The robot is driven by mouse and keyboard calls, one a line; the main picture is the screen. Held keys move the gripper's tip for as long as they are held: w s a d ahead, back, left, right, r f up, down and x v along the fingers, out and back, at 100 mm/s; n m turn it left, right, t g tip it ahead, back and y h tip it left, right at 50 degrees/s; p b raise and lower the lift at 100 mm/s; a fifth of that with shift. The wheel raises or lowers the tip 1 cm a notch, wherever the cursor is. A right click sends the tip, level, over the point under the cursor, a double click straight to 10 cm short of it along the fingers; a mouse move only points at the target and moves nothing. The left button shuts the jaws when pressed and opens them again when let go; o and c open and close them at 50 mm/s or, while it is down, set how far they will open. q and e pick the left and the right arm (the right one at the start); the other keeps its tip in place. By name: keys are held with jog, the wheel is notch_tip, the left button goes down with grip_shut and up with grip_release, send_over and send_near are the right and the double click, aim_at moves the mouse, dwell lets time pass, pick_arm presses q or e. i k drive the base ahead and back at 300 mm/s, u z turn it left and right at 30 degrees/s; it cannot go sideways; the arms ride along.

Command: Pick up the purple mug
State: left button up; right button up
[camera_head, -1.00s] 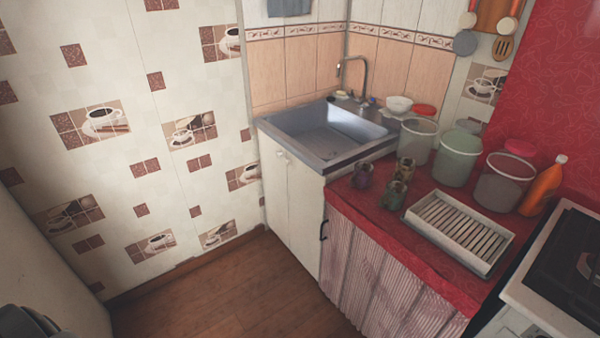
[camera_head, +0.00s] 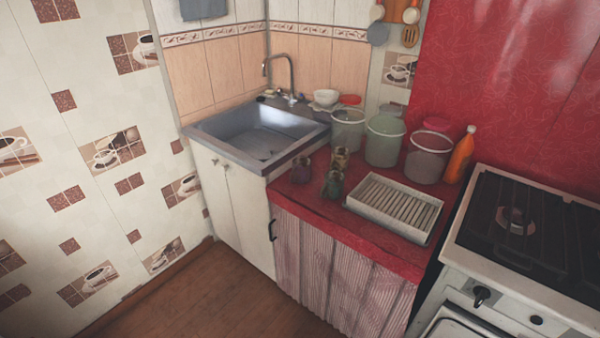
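The purple mug (camera_head: 302,171) stands on the red oilcloth counter (camera_head: 284,199), near the sink side. It is the leftmost of a small group of mugs. A green mug (camera_head: 333,184) stands to its right and a little nearer, and a brownish mug (camera_head: 341,157) stands behind. The purple mug looks upright and apart from any gripper. Neither of my grippers shows in the head view.
A white dish rack (camera_head: 395,209) sits right of the mugs. Several tubs, including a green one (camera_head: 385,140), and an orange bottle (camera_head: 459,155) line the back. The sink (camera_head: 258,134) is left, the stove (camera_head: 520,221) right. Wooden floor (camera_head: 212,292) is free in front.

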aim_at(301, 171)
jog(key=k, duration=0.6)
jog(key=z, duration=0.55)
jog(key=i, duration=1.1)
jog(key=z, duration=0.25)
